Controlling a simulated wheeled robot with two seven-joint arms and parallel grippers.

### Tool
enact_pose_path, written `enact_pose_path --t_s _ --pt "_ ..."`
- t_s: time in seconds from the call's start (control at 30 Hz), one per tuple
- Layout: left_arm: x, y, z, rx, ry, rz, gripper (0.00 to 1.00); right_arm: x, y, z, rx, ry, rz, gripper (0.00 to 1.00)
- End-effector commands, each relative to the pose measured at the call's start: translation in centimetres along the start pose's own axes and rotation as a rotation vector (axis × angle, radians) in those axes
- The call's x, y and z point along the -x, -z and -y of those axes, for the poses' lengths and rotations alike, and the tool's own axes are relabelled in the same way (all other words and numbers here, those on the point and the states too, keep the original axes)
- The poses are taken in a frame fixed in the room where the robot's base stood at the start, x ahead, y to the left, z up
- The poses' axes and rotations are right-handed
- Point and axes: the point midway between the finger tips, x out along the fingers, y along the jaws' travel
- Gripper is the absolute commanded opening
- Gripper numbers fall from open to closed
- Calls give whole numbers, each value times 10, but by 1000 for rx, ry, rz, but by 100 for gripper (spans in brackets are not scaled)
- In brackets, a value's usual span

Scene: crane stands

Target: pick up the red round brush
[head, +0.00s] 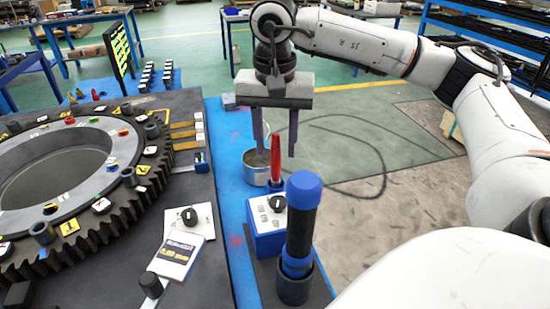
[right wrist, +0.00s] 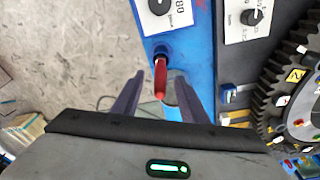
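The red round brush (head: 276,158) stands upright on the blue bench strip, its lower end hidden behind a small blue box in the head view. In the right wrist view the brush (right wrist: 160,80) points toward the camera, between the two fingers. My right gripper (head: 276,152) is open and points down over the brush, one finger on each side. The wrist view also shows the fingers (right wrist: 160,76) apart, with gaps to the brush on both sides. How deep the brush sits between them is hard to tell. My left gripper is not in view.
A metal cup (head: 257,172) stands close beside the brush. The blue box with a black knob (head: 267,226) and a tall blue-capped black cylinder (head: 301,225) stand nearer. A large gear ring (head: 125,190) lies on the dark table at left. Open floor lies right of the bench.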

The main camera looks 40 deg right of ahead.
Motion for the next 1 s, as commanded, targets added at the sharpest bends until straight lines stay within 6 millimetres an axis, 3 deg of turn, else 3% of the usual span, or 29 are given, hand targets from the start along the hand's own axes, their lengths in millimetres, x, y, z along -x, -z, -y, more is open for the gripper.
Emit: enact_pose_path --t_s 0.3,0.57,0.8,1.0 --pt "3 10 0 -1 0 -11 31 -42 4 -1 -1 -2 -1 40" --pt "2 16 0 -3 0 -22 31 -46 4 0 -1 0 -1 40" --pt "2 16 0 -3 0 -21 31 -46 4 0 -1 -1 -1 2" --pt "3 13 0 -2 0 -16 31 -45 4 0 -1 0 -1 0"
